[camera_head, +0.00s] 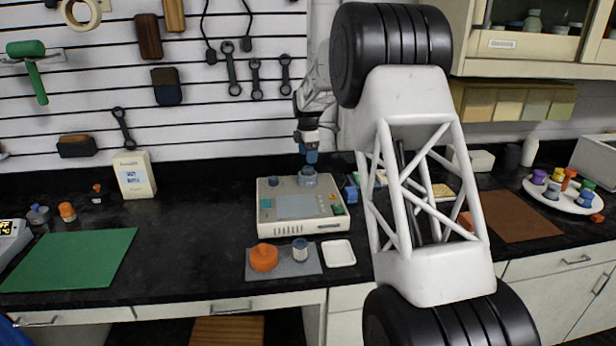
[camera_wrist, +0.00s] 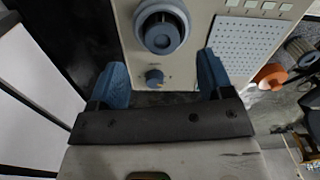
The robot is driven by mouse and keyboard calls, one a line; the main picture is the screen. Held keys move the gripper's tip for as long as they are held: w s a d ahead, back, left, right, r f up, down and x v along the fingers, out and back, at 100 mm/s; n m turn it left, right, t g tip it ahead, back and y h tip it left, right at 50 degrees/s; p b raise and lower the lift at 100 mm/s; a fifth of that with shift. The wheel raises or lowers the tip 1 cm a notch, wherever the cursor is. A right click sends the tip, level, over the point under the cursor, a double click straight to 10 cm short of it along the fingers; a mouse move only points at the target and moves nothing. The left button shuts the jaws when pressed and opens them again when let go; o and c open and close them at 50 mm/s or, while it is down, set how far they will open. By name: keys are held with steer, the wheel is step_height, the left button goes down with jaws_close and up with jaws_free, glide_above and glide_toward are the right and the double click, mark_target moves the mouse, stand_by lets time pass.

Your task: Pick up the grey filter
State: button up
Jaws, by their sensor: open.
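My gripper (camera_head: 311,154) is open and empty, pointing down at the back of the beige device (camera_head: 267,228). A grey-blue round piece (camera_head: 308,178) sits in a seat on the device's back edge, just below the gripper. In the wrist view this round piece (camera_wrist: 162,32) lies beyond my gripper (camera_wrist: 162,68), centred between the spread blue fingers and apart from them. A grey cylinder with a lighter side (camera_head: 300,251) stands on a grey mat (camera_head: 285,274) in front of the device. I cannot tell for sure which grey piece is the filter.
An orange round piece (camera_head: 263,258) stands on the mat beside the cylinder. A white tray (camera_head: 338,253) is right of it. A small blue knob (camera_wrist: 154,77) is on the device near the fingers.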

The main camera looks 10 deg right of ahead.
mark_target(308, 168)
steer(key=shift+s+f, duration=0.1)
steer(key=shift+f, duration=2.45)
steer(key=c, duration=1)
